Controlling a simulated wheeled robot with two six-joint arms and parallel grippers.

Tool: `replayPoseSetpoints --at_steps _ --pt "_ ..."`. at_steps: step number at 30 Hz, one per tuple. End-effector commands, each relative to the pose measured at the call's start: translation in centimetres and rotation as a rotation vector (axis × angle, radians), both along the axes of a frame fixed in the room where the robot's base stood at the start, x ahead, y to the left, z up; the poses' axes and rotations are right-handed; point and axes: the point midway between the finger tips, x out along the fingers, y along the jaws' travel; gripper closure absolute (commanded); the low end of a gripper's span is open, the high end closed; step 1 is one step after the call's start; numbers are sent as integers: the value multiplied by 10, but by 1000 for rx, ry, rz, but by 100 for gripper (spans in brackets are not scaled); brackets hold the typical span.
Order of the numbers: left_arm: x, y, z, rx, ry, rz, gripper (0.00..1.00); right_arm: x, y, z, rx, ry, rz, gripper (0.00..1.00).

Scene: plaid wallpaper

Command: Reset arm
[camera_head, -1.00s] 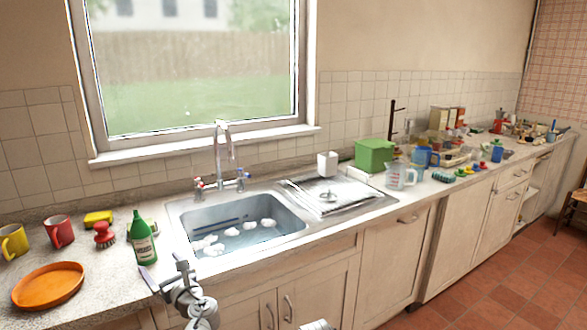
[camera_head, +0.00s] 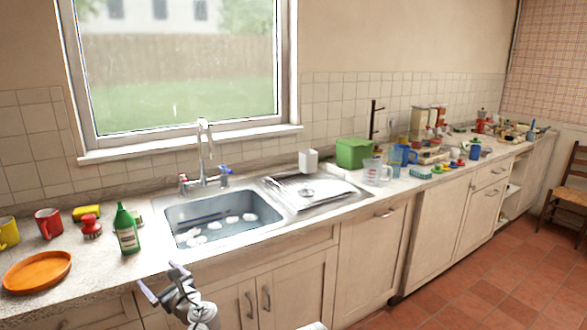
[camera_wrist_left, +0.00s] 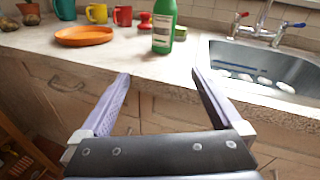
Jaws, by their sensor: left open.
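My left gripper (camera_head: 161,283) is open and empty in the head view, in front of the counter's edge, below the sink's left end. In the left wrist view its two fingers (camera_wrist_left: 160,85) are spread wide with nothing between them. Beyond them stand the green bottle (camera_wrist_left: 163,28) and the orange plate (camera_wrist_left: 85,36) on the counter. In the head view, only a small pale piece at the bottom edge may belong to my right arm; no right gripper shows.
The sink (camera_head: 222,214) holds several white lumps. The green bottle (camera_head: 127,232), orange plate (camera_head: 37,272) and red mug (camera_head: 48,223) stand left of it. A green box (camera_head: 353,153) and measuring jug (camera_head: 377,172) stand right. Floor (camera_head: 480,290) is clear at lower right.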

Motion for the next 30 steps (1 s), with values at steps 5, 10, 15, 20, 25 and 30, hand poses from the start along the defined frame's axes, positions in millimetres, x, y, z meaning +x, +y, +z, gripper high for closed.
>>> replayPoseSetpoints --at_steps 5,10,15,20,25,30 --pt "-7 -11 -17 -169 -73 43 0 0 0 0 0 0 0 100" --pt "-19 -29 -45 -411 -165 122 0 0 0 0 0 0 0 100" --pt "-39 -63 -87 -740 -268 271 0 0 0 0 0 0 0 100" --pt "-78 -128 -142 -1139 -355 555 0 0 0 0 0 0 0 100" --pt "-127 -200 -182 -1412 -376 908 0 0 0 0 0 0 0 100" --pt "-170 -255 -198 -1521 -355 1201 0 0 0 0 0 0 0 100"
